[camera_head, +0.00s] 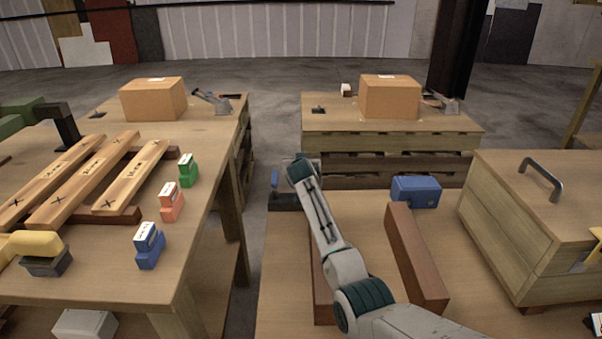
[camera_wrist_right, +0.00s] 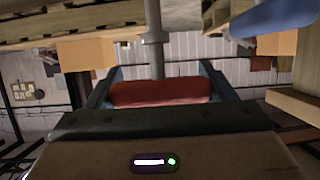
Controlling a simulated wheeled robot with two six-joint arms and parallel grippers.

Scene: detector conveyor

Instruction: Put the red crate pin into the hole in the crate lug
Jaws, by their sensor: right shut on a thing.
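The red crate pin (camera_wrist_right: 160,92) sits between the two blue-grey fingers of my right gripper (camera_wrist_right: 158,78) in the right wrist view. Its grey metal shaft (camera_wrist_right: 154,45) runs toward the top of that picture. In the head view my right gripper (camera_head: 276,186) is small and dark, beyond the near edge of the pallet boards, and the pin in it cannot be made out. The wooden crate (camera_head: 505,200) with a grey handle stands at the right, far from the gripper. My left gripper is out of view.
A left table (camera_head: 195,235) carries marked planks (camera_head: 95,180), blue, red and green blocks and a yellow-topped tool (camera_head: 36,245). Two cardboard boxes (camera_head: 153,98) (camera_head: 389,96) stand on tables behind. Brown rails (camera_head: 416,258) and a blue object (camera_head: 416,191) lie beside the crate.

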